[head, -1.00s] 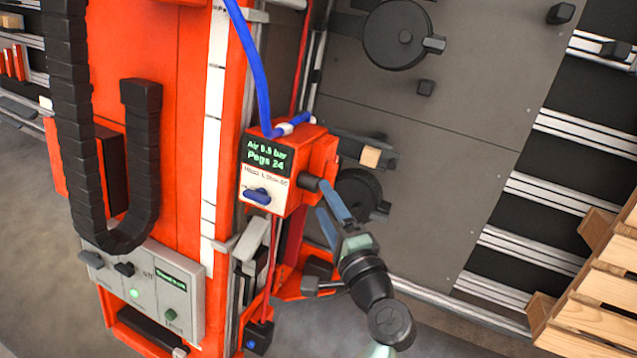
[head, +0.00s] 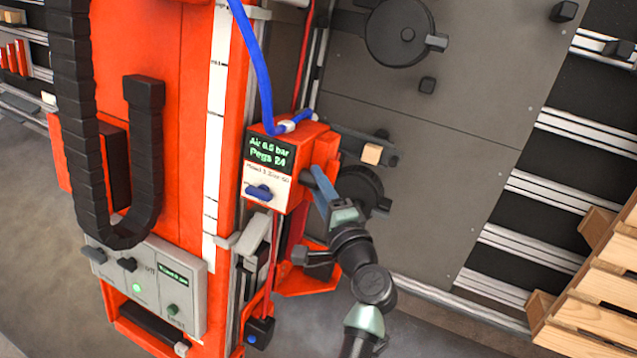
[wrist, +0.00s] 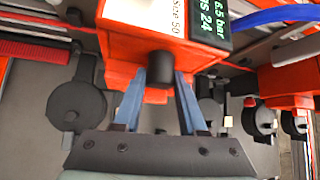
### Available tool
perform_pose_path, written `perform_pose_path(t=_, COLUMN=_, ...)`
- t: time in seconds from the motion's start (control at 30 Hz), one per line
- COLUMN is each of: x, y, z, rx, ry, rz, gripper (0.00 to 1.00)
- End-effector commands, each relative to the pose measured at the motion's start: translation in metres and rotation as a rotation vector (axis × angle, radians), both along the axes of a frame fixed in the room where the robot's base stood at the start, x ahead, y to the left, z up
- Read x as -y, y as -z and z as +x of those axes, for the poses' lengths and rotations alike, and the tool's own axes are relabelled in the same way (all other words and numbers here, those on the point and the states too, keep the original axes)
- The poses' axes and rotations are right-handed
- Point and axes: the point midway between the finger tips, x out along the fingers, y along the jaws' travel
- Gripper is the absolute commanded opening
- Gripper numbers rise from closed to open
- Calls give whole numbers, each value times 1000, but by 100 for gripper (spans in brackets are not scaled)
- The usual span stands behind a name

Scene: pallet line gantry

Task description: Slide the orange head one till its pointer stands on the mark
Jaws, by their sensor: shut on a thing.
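The orange head one (head: 308,165) is a box with a green-lettered display, a white label and a blue lever. It sits on the vertical orange column, and it also shows in the wrist view (wrist: 122,48). A short black handle (wrist: 159,66) sticks out from it. My gripper (head: 316,180) is at this handle, its two blue fingers shut on either side of it in the wrist view (wrist: 160,82). A white scale strip (head: 214,130) with dark marks runs down the column left of the head. I cannot clearly make out the pointer or the target mark.
A blue hose (head: 255,70) rises from the head's top. A grey control panel (head: 150,285) and a black cable chain (head: 75,130) are at the left. Wooden slats (head: 590,310) lie at right. Another orange unit (wrist: 287,82) shows right in the wrist view.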

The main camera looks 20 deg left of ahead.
Motion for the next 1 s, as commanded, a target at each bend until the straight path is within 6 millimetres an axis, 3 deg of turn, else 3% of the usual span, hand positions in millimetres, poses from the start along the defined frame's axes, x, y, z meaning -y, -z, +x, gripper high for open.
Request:
perform_pose_path(t=0.1, x=0, y=0, z=0, rx=0, ry=0, rz=0, gripper=0)
perform_pose_path(t=1.0, x=0, y=0, z=0, rx=-1, ry=0, rz=-1, gripper=0)
